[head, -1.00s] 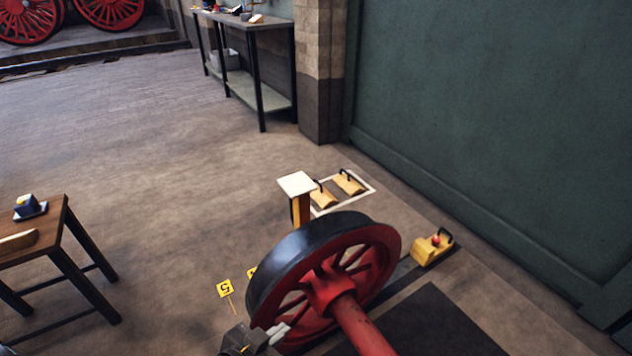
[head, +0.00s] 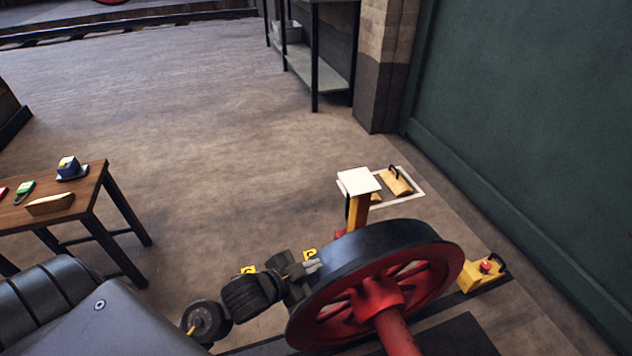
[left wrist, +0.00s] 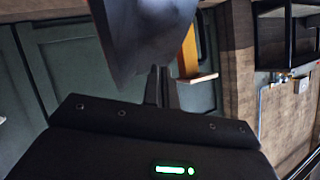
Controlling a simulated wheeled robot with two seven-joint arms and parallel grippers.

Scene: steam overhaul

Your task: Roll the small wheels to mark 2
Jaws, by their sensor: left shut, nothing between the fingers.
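The wheelset shows in the head view as one wheel with a black rim (head: 345,268) and red spokes, on a red axle (head: 397,335). Its other wheel is out of view. My left gripper (head: 314,266) is shut and empty, its fingertips at the left side of the rim. I cannot tell whether they touch it. In the left wrist view the shut fingers (left wrist: 157,88) are just below the dark rim (left wrist: 150,35). Small yellow mark signs (head: 310,254) stand on the floor behind the arm; their numbers are not clearly readable. My right gripper is not in view.
A yellow post with a white top (head: 358,181) stands behind the wheel. A yellow chock (head: 397,181) lies in a white floor outline. A yellow block with a red button (head: 482,273) is right of the wheel. A wooden table (head: 88,190) stands left. The middle floor is clear.

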